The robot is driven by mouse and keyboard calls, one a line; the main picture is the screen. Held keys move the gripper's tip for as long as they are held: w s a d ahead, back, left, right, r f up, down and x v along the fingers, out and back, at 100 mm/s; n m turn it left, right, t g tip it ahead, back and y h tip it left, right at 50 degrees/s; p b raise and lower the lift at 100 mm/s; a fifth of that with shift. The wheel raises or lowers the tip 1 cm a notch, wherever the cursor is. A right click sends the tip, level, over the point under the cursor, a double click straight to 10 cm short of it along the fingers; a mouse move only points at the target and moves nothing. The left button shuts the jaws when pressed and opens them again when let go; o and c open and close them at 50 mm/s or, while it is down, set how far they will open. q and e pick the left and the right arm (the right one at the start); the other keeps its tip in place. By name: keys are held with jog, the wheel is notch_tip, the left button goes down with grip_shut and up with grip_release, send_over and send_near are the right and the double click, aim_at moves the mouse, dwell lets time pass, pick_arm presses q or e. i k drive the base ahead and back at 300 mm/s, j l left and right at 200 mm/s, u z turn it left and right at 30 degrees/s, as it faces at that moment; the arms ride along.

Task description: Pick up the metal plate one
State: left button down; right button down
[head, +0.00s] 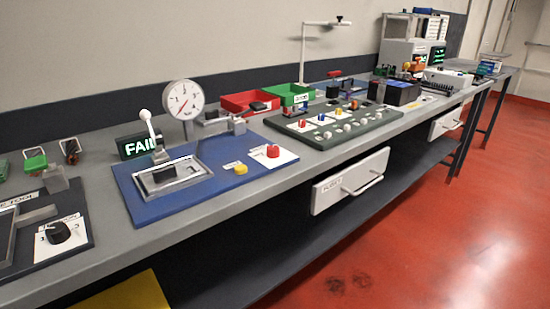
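I see no part clearly marked as metal plate one. A flat silver metal frame (172,178) lies on a blue board (222,183) on the grey bench, at the left of the view. A white-knobbed lever (151,130) stands at its back edge. A small grey metal piece (218,122) sits behind the board; I cannot tell whether it is a plate. Another metal frame (8,240) is cut off at the left edge, on a dark board (72,238). Neither of my grippers is in view.
A round dial gauge (183,99) and a "FAIL" display (138,145) stand by the blue board. Red (250,103) and green (289,95) bins stand behind. A dark panel of knobs (333,134) fills mid-bench. A drawer (350,180) hangs below; the red floor (450,220) at right is clear.

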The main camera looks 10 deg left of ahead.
aim_at(159, 180)
jog(key=u, duration=1.2)
